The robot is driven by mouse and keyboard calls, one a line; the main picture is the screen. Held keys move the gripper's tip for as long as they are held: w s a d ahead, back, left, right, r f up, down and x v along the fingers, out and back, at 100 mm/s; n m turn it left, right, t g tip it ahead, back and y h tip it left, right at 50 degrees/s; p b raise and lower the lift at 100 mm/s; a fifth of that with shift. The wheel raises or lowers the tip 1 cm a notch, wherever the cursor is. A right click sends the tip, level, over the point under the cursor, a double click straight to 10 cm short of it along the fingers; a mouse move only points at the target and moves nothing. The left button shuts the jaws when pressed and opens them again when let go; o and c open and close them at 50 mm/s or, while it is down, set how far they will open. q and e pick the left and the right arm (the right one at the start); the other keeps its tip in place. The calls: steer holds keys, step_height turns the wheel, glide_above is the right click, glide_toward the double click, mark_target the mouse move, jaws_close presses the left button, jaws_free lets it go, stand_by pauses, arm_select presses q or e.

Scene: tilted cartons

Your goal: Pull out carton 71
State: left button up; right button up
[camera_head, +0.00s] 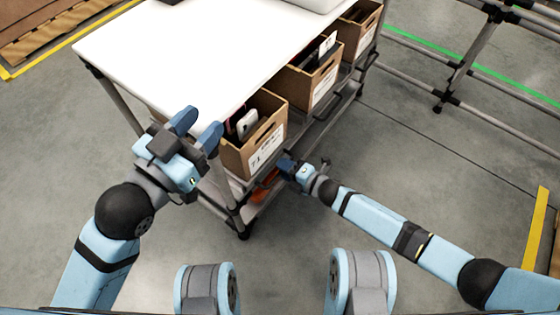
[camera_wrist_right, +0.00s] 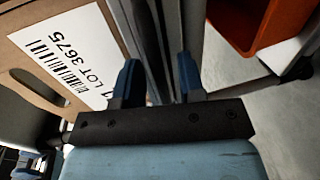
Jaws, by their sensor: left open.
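The nearest cardboard carton (camera_head: 245,155) sits tilted on the shelf under the white tabletop. Its front label starts with a 7 in the head view; the rest is too small to read. My left gripper (camera_head: 196,128) is open and empty, above the tabletop's near corner, left of this carton. My right gripper (camera_head: 287,165) is at the shelf's front edge, low beside the carton's front corner. In the right wrist view its fingers (camera_wrist_right: 158,82) are apart with a grey rail (camera_wrist_right: 160,40) between or behind them; contact is unclear.
Two more cartons (camera_head: 312,82) (camera_head: 358,30) stand farther along the shelf. The white tabletop (camera_head: 180,45) overhangs them. An orange bin (camera_head: 265,190) is on the lower shelf. Cart posts and rails are close to both grippers.

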steer(key=shift+w+a, duration=0.15)
steer(key=shift+a, duration=0.15)
jaws_close()
steer(key=shift+d, duration=0.1)
